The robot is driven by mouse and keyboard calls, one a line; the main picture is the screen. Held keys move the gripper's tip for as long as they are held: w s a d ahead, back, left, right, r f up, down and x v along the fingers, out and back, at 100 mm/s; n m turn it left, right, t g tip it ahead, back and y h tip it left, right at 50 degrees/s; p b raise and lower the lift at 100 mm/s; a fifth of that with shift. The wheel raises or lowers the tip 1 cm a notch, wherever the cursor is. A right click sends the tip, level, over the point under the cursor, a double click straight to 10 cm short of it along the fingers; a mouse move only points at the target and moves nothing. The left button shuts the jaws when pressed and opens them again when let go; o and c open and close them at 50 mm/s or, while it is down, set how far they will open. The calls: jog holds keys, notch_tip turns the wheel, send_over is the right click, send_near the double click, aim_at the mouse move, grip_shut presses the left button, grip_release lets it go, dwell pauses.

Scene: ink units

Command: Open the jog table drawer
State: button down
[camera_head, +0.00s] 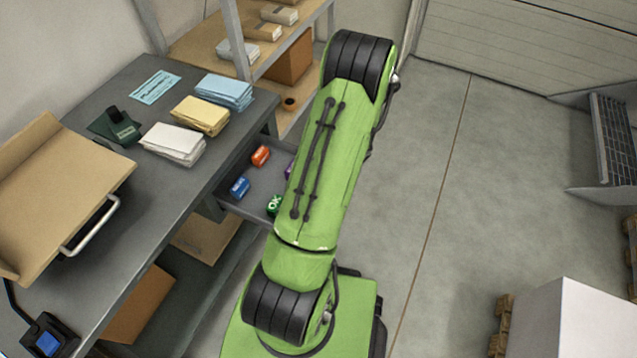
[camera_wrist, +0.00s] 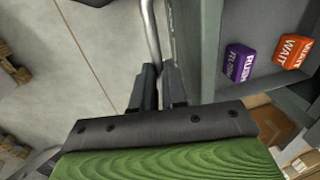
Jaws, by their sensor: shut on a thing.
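The jog table drawer (camera_head: 256,184) stands pulled out from under the grey table (camera_head: 170,208), its inside showing. It holds small labelled blocks: an orange one (camera_head: 260,156), a blue one (camera_head: 239,187), a green one (camera_head: 274,204) and a purple one partly behind my arm. In the wrist view, my gripper (camera_wrist: 157,82) is shut on the drawer's metal handle (camera_wrist: 151,30), beside the drawer's grey front. The wrist view also shows the purple block (camera_wrist: 240,62) and orange block (camera_wrist: 293,51) inside. In the head view my arm hides the gripper and handle.
Paper stacks (camera_head: 172,144), a dark green stamp-like object (camera_head: 115,126) and a cardboard tray (camera_head: 60,190) are on the tabletop. Shelving with boxes (camera_head: 290,62) stands behind the drawer. The floor (camera_head: 480,190) right of my arm is clear up to a white box (camera_head: 575,320).

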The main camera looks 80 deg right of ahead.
jog(key=shift+s, duration=0.35)
jog(key=c, duration=1.2)
grip_release()
jog(key=shift+o, duration=0.2)
notch_tip(320, 180, up, 16)
jog(key=s+p, duration=0.2)
jog(key=p, duration=0.2)
jog(key=shift+s+a+f, duration=0.25)
jog(key=shift+s+a, duration=0.15)
